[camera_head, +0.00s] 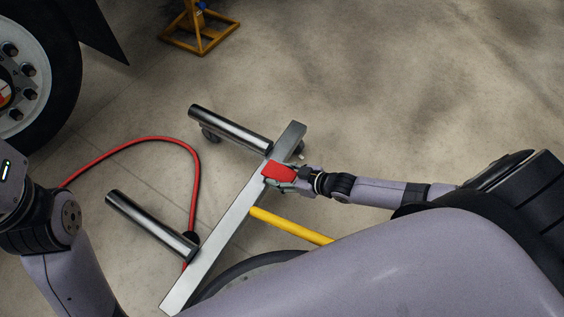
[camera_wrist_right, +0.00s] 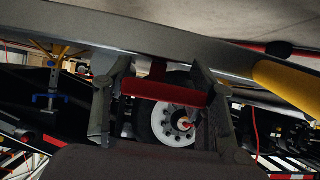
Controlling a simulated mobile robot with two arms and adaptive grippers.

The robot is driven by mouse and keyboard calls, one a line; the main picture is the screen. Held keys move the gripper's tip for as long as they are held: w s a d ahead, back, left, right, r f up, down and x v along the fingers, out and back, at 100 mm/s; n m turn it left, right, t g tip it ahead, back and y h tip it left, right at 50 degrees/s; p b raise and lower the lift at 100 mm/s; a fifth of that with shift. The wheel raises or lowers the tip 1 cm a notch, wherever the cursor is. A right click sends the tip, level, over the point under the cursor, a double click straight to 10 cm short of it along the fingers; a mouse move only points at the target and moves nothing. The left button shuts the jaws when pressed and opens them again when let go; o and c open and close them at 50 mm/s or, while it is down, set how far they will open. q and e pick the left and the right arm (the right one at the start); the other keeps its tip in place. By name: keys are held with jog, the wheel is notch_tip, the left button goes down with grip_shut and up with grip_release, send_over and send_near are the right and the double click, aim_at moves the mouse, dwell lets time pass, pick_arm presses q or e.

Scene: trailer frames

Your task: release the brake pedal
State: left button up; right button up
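The brake pedal is a small red block (camera_head: 279,171) on the grey metal beam of a wheeled frame (camera_head: 232,214), near its far end. In the right wrist view it is a red bar (camera_wrist_right: 165,93) on a short red stem under the beam. My right gripper (camera_head: 293,180) is at the pedal in the head view. In the right wrist view its fingers (camera_wrist_right: 160,80) are spread wide, one at each end of the red bar. I cannot tell whether they touch it. My left arm comes in at the left; its gripper is not in view.
The frame has two steel rollers (camera_head: 230,128) (camera_head: 150,224), a yellow bar (camera_head: 290,225) and a red hose (camera_head: 150,140) curving left. A large trailer wheel (camera_head: 35,75) is at upper left. A yellow stand (camera_head: 200,38) is at the top. Floor at upper right is clear.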

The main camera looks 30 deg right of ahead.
jog(key=o, duration=0.4)
jog(key=shift+s, duration=0.1)
jog(key=shift+v, duration=5.95)
